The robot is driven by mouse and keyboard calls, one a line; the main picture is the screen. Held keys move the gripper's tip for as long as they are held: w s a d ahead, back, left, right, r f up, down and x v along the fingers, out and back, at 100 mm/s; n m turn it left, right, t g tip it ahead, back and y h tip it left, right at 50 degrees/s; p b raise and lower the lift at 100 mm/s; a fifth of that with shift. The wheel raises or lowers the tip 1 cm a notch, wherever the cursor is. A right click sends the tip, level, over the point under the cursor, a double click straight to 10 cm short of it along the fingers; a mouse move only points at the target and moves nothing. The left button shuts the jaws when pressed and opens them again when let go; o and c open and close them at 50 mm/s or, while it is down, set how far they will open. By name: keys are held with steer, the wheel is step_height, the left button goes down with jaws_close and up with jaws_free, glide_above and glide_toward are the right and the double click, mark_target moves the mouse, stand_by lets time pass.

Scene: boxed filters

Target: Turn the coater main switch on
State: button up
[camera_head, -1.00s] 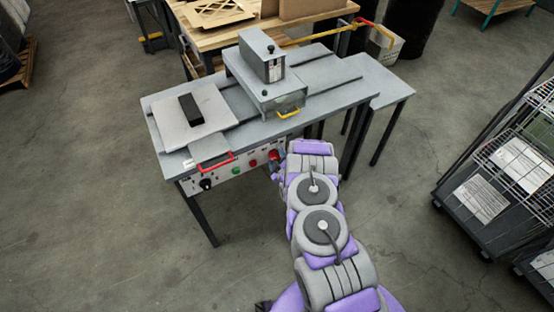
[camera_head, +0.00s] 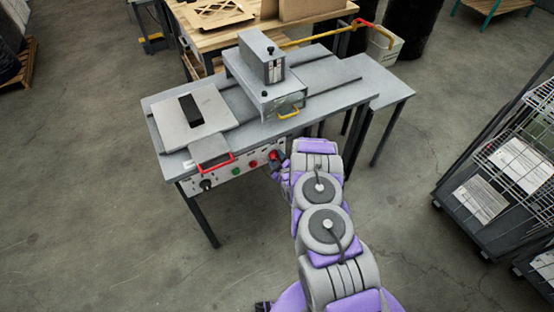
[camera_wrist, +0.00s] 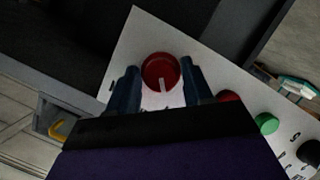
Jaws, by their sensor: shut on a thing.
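The coater (camera_head: 330,92) is a grey bench-like machine with a white control panel (camera_head: 220,182) along its front. The main switch is a large round red knob at the panel's right end (camera_head: 274,155). In the wrist view the red knob (camera_wrist: 152,66) shows a pale pointer bar, nearly upright and slightly tilted. My gripper (camera_head: 279,162) is at the knob. In the wrist view my gripper's (camera_wrist: 160,72) dark fingers lie on either side of the knob, shut on it. In the head view the gripper partly hides the panel's right end.
A smaller red button (camera_wrist: 228,96), a green button (camera_wrist: 266,123) and a black knob (camera_wrist: 309,152) sit along the same panel. A red handle (camera_head: 217,163) and a yellow handle (camera_head: 289,113) stick out above. A wire rack cart (camera_head: 500,185) stands right; floor between is clear.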

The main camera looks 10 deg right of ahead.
steer(key=shift+d+f+m+g+y+b, duration=0.1)
steer(key=shift+m+g+y+b, duration=0.25)
steer(key=shift+m+y, duration=1.2)
steer(key=shift+d+f+m+g+y+b, duration=0.1)
steer(key=shift+m+y+b, duration=0.45)
steer(key=shift+m, duration=1.85)
steer(key=shift+d+f+m+g+y+b, duration=0.1)
steer(key=shift+m+g+y+b, duration=0.15)
steer(key=shift+m+y, duration=1.4)
steer(key=shift+m+h, duration=0.35)
steer(key=shift+m, duration=0.15)
steer(key=o, duration=0.8)
steer(key=shift+o, duration=0.2)
steer(key=shift+w+r, duration=0.1)
